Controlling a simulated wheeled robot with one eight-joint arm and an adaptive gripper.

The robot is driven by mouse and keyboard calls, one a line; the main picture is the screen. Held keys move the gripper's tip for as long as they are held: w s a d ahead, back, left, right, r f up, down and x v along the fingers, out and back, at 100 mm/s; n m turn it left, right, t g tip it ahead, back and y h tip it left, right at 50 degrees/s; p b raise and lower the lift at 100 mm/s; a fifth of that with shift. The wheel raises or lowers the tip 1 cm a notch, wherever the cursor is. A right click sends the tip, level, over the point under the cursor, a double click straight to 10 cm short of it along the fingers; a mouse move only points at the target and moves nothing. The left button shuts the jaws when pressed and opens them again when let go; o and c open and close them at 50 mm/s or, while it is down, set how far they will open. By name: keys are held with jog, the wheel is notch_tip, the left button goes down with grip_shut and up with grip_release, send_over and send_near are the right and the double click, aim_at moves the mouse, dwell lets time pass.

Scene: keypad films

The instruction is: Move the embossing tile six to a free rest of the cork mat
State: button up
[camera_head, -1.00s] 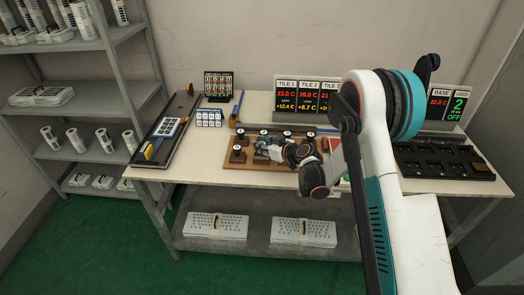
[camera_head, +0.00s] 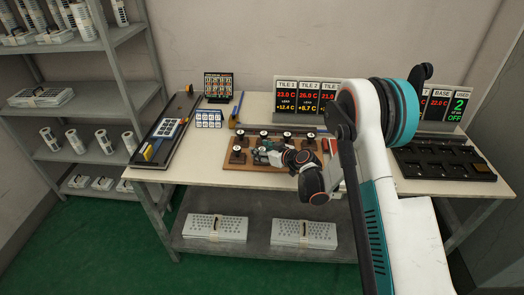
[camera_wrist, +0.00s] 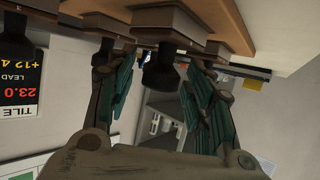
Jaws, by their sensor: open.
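The brown cork mat (camera_head: 246,166) lies on the white table and bears several dark tiles with round knobs. One tile (camera_head: 237,155) stands at its left, and others (camera_head: 263,135) line its back edge. No number can be read, so I cannot tell which is tile six. My gripper (camera_head: 262,154) is low over the middle of the mat. In the wrist view, the mat (camera_wrist: 235,25) is at the top and appears upside down. My gripper (camera_wrist: 158,85) is open, its fingers on either side of a black knob (camera_wrist: 159,72); contact cannot be told.
Other knobs (camera_wrist: 228,62) stand close beside my fingers. A black slotted tray (camera_head: 445,163) lies at the right of the table. A long panel (camera_head: 165,130) and a small rack of white cards (camera_head: 209,118) stand left. Lit displays (camera_head: 287,97) line the back.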

jog(key=shift+d+r, duration=0.1)
jog(key=shift+r, duration=0.15)
jog(key=p+v, duration=0.2)
jog(key=v, duration=0.9)
jog(key=shift+s+d, duration=0.25)
jog(key=shift+s, duration=0.1)
jog(key=s+d+r+m+g+h, duration=0.1)
jog(key=s+d+r+m+h, duration=0.15)
jog(key=s+r, duration=0.5)
jog(key=s+d+r+m+g+h, duration=0.15)
jog(key=s+d+r, duration=0.3)
jog(key=r, duration=0.65)
jog(key=s+d+r+m+h, duration=0.1)
jog(key=s+d, duration=0.2)
jog(key=s, duration=0.5)
jog(key=s+d+r+m+h, duration=0.1)
jog(key=s+d+m+h, duration=0.1)
jog(key=s, duration=0.6)
jog(key=s+d+r+m+h, duration=0.1)
jog(key=s+d+h, duration=0.1)
jog(key=s, duration=0.5)
jog(key=shift+s+d+r+m, duration=0.3)
jog(key=shift+s+d+r, duration=0.1)
jog(key=shift+d, duration=0.4)
